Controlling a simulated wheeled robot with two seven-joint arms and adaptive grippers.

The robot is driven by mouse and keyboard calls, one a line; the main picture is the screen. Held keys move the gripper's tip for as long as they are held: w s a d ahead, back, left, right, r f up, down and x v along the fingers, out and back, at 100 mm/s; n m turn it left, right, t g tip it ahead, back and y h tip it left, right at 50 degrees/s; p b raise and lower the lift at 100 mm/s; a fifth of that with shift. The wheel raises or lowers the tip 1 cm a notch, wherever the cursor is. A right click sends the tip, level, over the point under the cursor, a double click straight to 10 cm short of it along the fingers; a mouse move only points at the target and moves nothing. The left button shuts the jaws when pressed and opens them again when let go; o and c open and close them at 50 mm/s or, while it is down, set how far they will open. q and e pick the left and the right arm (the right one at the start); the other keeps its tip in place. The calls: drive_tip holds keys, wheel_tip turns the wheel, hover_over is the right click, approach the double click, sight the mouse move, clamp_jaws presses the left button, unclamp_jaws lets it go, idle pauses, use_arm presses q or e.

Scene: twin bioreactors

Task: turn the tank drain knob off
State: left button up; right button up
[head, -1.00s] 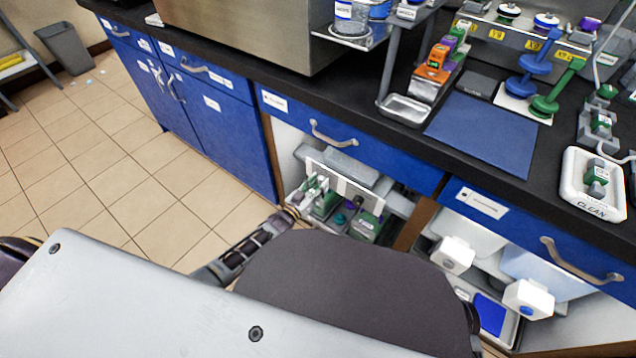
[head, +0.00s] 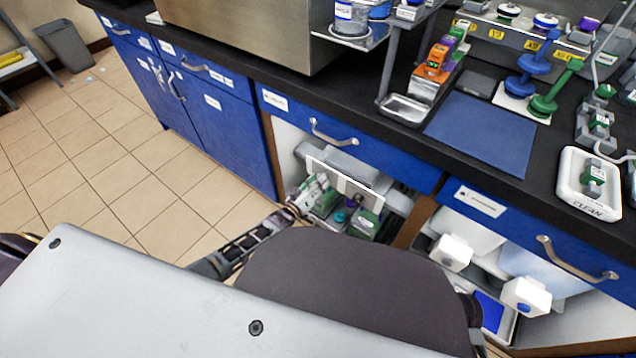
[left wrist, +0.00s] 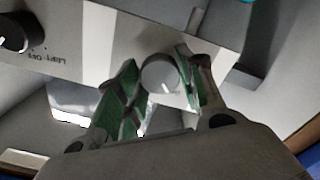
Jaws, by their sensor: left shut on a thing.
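A pale control panel (head: 346,183) stands in the open cabinet bay under the counter. It also shows in the left wrist view (left wrist: 90,28), where a round grey knob (left wrist: 160,74) sits on its face between my fingers. My left gripper (head: 316,184) reaches into the bay at the panel. In the left wrist view its green-padded fingers (left wrist: 160,80) are shut on this knob, one on each side. A black knob (left wrist: 14,36) with a white pointer sits further left, beside an inverted label that seems to read "LEFT-OFF". My right gripper is not in view.
Green and purple items (head: 362,222) sit low in the bay. A blue drawer (head: 350,140) and the black counter edge lie above. White containers (head: 452,252) fill the bay to the right.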

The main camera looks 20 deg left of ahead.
use_arm(q)
drive_tip(key=o, duration=1)
drive_tip(key=shift+s+a, duration=0.1)
drive_tip(key=shift+s, duration=0.05)
drive_tip(key=shift+v, duration=5.85)
